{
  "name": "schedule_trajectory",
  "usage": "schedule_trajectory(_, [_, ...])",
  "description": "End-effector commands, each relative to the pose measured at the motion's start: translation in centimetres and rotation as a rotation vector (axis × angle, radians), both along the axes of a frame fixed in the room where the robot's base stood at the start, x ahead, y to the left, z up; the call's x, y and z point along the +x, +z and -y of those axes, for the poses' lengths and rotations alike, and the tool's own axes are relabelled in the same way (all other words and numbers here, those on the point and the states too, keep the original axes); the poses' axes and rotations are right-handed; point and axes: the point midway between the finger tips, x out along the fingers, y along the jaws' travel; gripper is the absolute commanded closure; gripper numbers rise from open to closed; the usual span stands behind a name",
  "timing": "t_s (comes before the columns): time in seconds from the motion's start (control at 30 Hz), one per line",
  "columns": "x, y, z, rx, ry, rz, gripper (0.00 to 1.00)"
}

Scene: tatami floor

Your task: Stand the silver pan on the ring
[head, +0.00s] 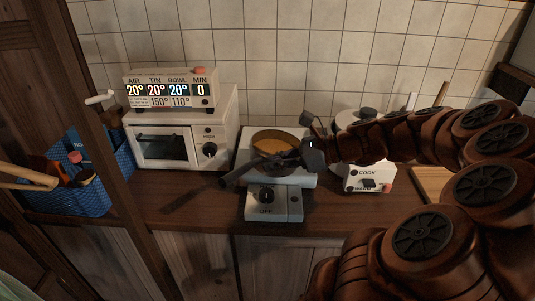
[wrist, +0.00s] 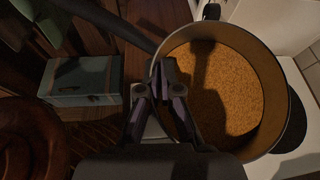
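The silver pan (head: 275,140) is over the white hob behind the OFF knob, with a golden-brown grainy layer inside. It fills much of the wrist view, where its pale rim (wrist: 272,60) shows. Its dark handle (head: 238,172) points to the front left. The dark ring (wrist: 296,122) shows past the pan's right side in the wrist view; the rest is hidden beneath the pan. I cannot tell whether the pan touches it. My gripper (wrist: 167,70) is at the pan's near wall, its fingers closed together on the rim. In the head view my gripper (head: 298,158) partly covers the pan.
A white oven (head: 165,145) with a lit display box (head: 170,90) stands left. A white cooker (head: 370,178) stands right, partly behind my arm. A blue basket (head: 70,195) with tools is at far left. The counter (head: 190,195) before the oven is clear.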

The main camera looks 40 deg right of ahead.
Motion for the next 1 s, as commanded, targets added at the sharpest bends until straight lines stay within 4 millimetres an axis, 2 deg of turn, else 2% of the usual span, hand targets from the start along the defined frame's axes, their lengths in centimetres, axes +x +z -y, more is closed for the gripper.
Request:
schedule_trajectory(0.2, [-2.4, 0.2, -0.8, 0.0, -0.004, 0.001, 1.0])
schedule_trajectory(0.4, [-3.5, 0.4, -1.3, -0.001, -0.004, 0.0, 1.0])
schedule_trajectory(0.67, [-3.5, 0.9, -0.8, -0.021, -0.003, -0.024, 1.0])
schedule_trajectory(1.0, [-3.0, 1.0, 1.0, -0.101, 0.001, -0.097, 1.0])
